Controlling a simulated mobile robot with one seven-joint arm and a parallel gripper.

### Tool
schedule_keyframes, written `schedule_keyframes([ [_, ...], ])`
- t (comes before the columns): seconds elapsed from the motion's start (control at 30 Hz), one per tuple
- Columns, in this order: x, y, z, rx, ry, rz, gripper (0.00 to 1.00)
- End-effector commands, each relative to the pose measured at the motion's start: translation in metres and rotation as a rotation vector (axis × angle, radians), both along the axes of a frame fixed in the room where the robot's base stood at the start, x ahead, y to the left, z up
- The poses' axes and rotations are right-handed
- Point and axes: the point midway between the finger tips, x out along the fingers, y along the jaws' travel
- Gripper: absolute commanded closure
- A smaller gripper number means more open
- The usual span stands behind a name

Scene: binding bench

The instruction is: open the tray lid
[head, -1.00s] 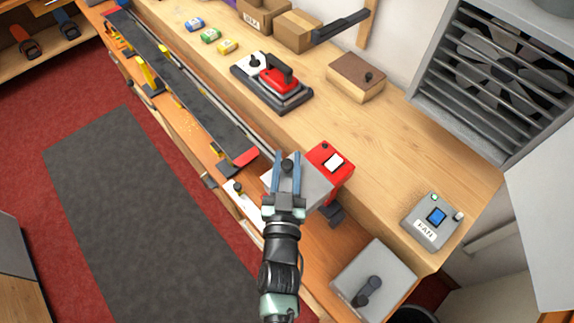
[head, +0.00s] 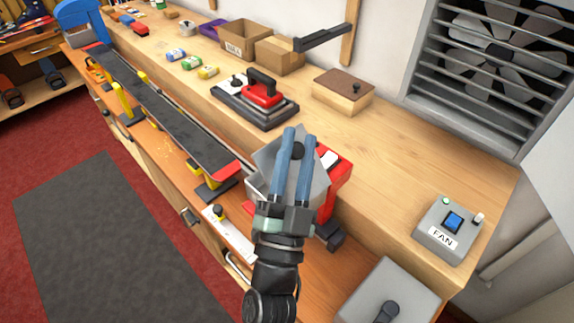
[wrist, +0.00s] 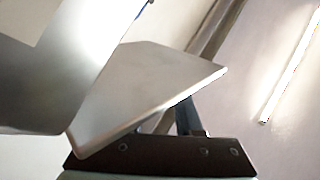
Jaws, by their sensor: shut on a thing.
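The tray lid (head: 268,157) is a grey metal plate with a dark round knob (head: 297,151). It stands tilted up over the grey tray (head: 258,193), beside the red machine (head: 337,180) in the head view. My gripper (head: 299,140) is shut on the knob, with its blue fingers either side of it. In the wrist view a bare metal sheet (wrist: 150,95), likely part of the lid, slants close above my gripper's dark base. The fingers hide much of the lid, and the tray's inside is hidden.
A grey FAN box (head: 447,232) and a grey knobbed box (head: 390,295) stand at the right. A dark board (head: 160,112) runs along the left. Bench between is clear.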

Motion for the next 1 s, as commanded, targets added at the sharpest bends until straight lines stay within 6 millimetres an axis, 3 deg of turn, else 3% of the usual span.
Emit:
schedule_keyframes([
  [0.03,-0.003,-0.002,-0.008,0.034,-0.030,0.003,1.00],
  [0.6,-0.038,-0.038,-0.003,0.406,-0.401,0.005,1.00],
  [1.0,-0.053,-0.053,-0.006,0.566,-0.561,0.004,1.00],
])
